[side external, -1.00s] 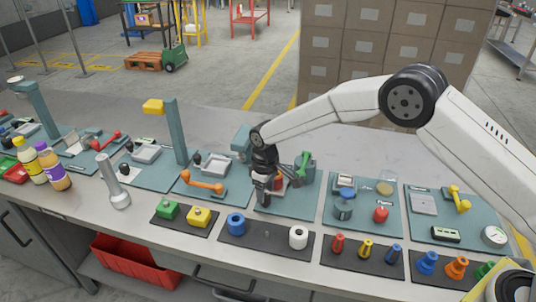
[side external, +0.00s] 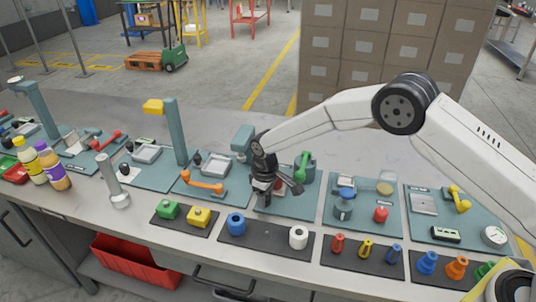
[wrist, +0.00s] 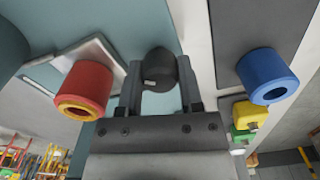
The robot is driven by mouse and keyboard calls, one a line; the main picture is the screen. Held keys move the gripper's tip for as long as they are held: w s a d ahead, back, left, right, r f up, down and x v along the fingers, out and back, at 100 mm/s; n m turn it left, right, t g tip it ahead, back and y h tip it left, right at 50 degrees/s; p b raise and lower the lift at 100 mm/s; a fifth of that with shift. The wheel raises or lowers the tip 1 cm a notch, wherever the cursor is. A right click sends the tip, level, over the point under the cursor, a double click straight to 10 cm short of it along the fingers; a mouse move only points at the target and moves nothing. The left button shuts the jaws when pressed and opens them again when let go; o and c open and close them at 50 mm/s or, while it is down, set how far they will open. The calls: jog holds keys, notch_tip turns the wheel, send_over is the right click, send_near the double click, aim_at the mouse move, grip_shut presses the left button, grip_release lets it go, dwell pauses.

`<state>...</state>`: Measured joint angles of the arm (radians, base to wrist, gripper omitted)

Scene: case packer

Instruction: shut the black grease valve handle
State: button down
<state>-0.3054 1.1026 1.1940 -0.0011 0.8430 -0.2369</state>
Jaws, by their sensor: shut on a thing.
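The black grease valve handle shows in the wrist view as a dark rounded knob (wrist: 159,66) between the two fingers of my gripper (wrist: 160,82). My gripper is shut on it. In the side view my gripper (side external: 276,189) is low over the teal panel in the middle of the bench, tilted, with dark parts sticking out to the right. The handle cannot be told apart from the gripper there, and the valve body is mostly hidden.
A red cylinder with a yellow rim (wrist: 84,91) is left of the fingers in the wrist view. A green handle (side external: 302,164) stands close right of my gripper. A blue spool (side external: 236,224) and a white spool (side external: 298,237) stand in front. An orange handle (side external: 203,183) is to the left.

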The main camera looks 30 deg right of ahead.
jog(key=shift+n, duration=2.2)
jog(key=c, duration=0.5)
grip_release()
jog(key=shift+c, duration=0.2)
jog(key=shift+r, duration=3.95)
